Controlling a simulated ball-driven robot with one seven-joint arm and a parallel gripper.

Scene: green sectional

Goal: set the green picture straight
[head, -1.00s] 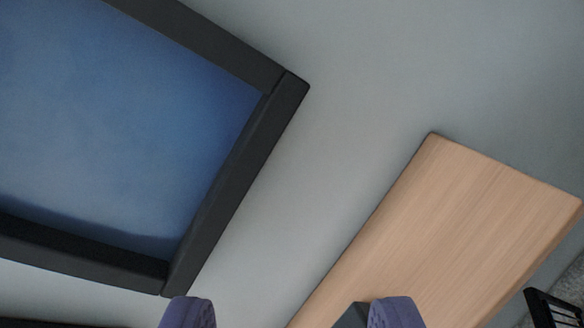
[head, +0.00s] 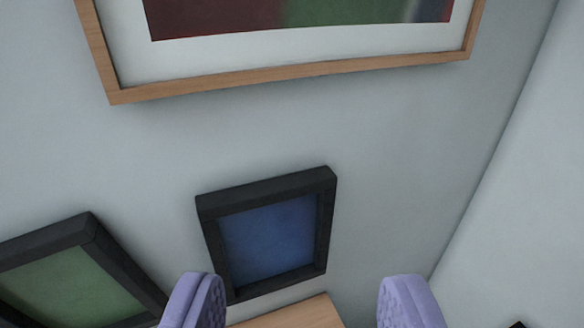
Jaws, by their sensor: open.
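The green picture (head: 75,288) hangs on the wall at the lower left, in a thick black frame. It looks clearly tilted, and its lower and left parts are cut off by the picture edge. My gripper (head: 302,300) shows at the bottom centre with two purple fingertips wide apart and nothing between them. The left fingertip is just right of the green picture's frame in the view and overlaps its lower right corner area. I cannot tell whether they touch; they seem apart.
A blue picture (head: 268,238) in a black frame hangs right of the green one. A large wood-framed picture (head: 290,77) hangs above. A wooden surface (head: 290,315) shows below the blue picture. A wall corner (head: 497,150) runs down the right side.

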